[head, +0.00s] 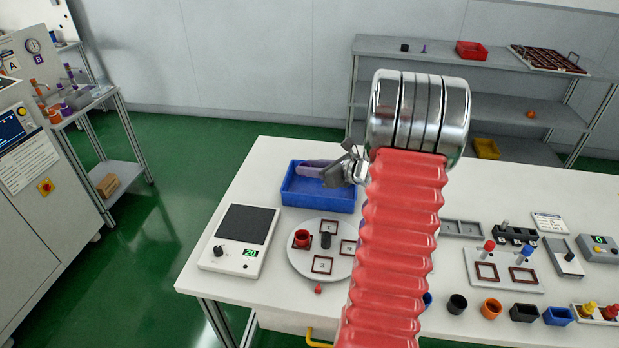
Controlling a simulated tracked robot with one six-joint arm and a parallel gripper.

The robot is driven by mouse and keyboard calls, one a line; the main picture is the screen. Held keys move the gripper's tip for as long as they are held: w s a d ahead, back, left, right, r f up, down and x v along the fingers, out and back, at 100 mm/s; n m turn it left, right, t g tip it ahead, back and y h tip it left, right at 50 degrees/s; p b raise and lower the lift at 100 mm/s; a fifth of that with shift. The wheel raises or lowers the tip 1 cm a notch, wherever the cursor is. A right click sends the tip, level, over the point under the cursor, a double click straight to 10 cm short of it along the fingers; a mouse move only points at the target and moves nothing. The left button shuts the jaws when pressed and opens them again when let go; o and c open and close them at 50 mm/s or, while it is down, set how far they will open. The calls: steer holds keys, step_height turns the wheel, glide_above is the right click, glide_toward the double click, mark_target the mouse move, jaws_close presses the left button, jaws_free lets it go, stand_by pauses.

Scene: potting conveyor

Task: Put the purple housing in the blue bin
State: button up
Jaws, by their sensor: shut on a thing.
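The blue bin (318,198) stands open near the back left of the white table. My gripper (328,172) reaches in from the right, over the bin's right side. It is shut on the purple housing (311,163), which shows as a small purple-grey shape over the bin's opening. I cannot tell whether the housing touches the bin floor or hangs above it. My arm's red sleeve hides the middle of the table and part of the area right of the bin.
A scale (240,236) stands front left of the bin. A round plate (306,265) with framed slots and a red cup (302,238) sits in front of the bin. Several coloured parts and fixtures fill the table's right side. A shelf (490,107) stands behind.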

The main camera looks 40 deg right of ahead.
steer(key=shift+f, duration=1.8)
steer(key=shift+f, duration=0.65)
steer(key=o, duration=1)
steer(key=shift+s+f, duration=0.1)
steer(key=shift+f, duration=0.1)
steer(key=shift+a+r, duration=0.1)
steer(key=shift+r, duration=0.35)
steer(key=v, duration=1.2)
steer(key=shift+r, duration=0.4)
